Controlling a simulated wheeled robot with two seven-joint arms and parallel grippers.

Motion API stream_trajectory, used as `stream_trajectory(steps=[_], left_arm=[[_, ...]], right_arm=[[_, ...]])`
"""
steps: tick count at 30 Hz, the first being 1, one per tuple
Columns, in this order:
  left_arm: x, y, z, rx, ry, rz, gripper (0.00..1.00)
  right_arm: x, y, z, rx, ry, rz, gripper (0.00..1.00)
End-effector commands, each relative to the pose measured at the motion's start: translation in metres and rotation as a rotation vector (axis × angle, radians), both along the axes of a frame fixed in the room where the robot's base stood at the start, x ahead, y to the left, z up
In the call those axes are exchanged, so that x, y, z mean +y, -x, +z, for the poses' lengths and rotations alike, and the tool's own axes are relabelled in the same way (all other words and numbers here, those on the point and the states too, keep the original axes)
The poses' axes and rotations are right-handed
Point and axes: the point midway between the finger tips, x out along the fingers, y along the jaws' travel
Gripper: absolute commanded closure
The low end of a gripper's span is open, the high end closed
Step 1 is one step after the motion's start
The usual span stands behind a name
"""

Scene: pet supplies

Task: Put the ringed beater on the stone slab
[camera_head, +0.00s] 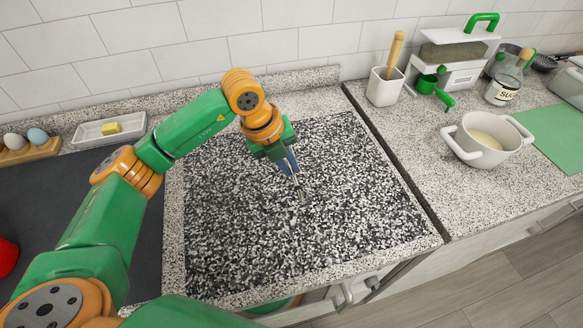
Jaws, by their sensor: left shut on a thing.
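The stone slab (345,225) is a black-and-white speckled panel set in a paler counter at the middle of the view. My left gripper (296,180) points down over the slab's middle and is shut on a small thin object, which I take to be the ringed beater (300,194). The beater is largely hidden by the fingers and blends with the speckle. I cannot tell whether it touches the slab. My right gripper is not in view.
At the left are a butter dish (110,131) and an egg holder (30,152). The slab's surface is otherwise clear.

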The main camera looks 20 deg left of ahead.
Motion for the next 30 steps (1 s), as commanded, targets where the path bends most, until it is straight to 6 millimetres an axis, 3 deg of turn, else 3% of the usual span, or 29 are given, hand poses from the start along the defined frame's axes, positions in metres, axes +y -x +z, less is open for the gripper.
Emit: stream_trajectory(steps=[7, 17, 18, 21, 30], left_arm=[[-0.001, -0.005, -0.036, 0.002, -0.001, 0.0, 1.0], [-0.001, -0.006, -0.043, 0.0, 0.0, 0.0, 1.0], [-0.001, -0.006, -0.042, 0.0, 0.0, 0.0, 0.81], [-0.001, -0.006, -0.041, 0.0, 0.0, 0.0, 0.59], [-0.001, -0.006, -0.035, 0.0, 0.0, 0.0, 0.59]], right_arm=[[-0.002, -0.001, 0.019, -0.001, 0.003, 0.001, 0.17], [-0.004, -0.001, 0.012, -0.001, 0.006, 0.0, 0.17], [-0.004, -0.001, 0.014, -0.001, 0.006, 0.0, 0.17], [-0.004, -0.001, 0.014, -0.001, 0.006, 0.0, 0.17], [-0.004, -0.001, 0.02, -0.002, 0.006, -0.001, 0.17]])
